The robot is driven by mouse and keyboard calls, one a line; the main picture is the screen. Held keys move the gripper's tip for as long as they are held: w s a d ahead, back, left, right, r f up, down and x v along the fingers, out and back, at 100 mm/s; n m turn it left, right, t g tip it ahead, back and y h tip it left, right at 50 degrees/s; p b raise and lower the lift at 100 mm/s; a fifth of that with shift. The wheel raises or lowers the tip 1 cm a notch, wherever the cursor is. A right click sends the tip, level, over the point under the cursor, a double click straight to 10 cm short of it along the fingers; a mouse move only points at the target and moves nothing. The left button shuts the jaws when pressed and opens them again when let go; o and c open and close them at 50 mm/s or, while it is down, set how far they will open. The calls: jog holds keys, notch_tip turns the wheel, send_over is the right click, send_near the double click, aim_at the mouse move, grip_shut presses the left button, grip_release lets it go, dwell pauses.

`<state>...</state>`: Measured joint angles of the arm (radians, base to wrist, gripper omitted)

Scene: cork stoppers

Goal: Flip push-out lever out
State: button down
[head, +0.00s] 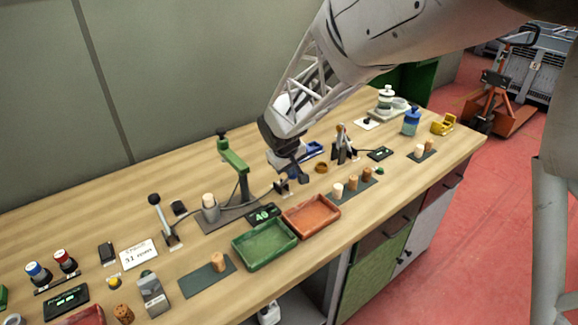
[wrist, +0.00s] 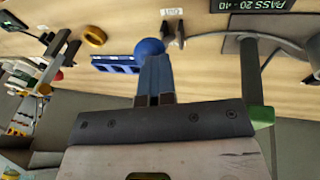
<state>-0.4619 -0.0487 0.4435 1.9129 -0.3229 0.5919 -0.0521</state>
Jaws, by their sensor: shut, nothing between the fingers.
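My gripper (head: 303,178) is shut and empty, low over the middle of the bench beside the green press. In the wrist view its closed fingers (wrist: 155,78) point up the picture, with a rounded blue shape (wrist: 150,47) at their tips. A small dark upright fixture (head: 281,187) stands just left of the fingertips; a small upright piece with a white label also shows in the wrist view (wrist: 174,33). I cannot tell for sure which is the push-out lever.
The green press (head: 236,160) stands left of my gripper. A green tray (head: 264,258) and an orange tray (head: 311,232) lie in front. A yellow ring (head: 321,168), a blue holder (head: 315,149) and several corks on dark mats are nearby.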

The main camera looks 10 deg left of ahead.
jog(key=shift+w+f, duration=0.15)
jog(key=shift+f, duration=0.05)
jog(key=shift+w+a, duration=0.3)
dwell(0.4)
jog(key=a+v, duration=0.3)
jog(key=v, duration=1.1)
jog(key=shift+w, duration=0.2)
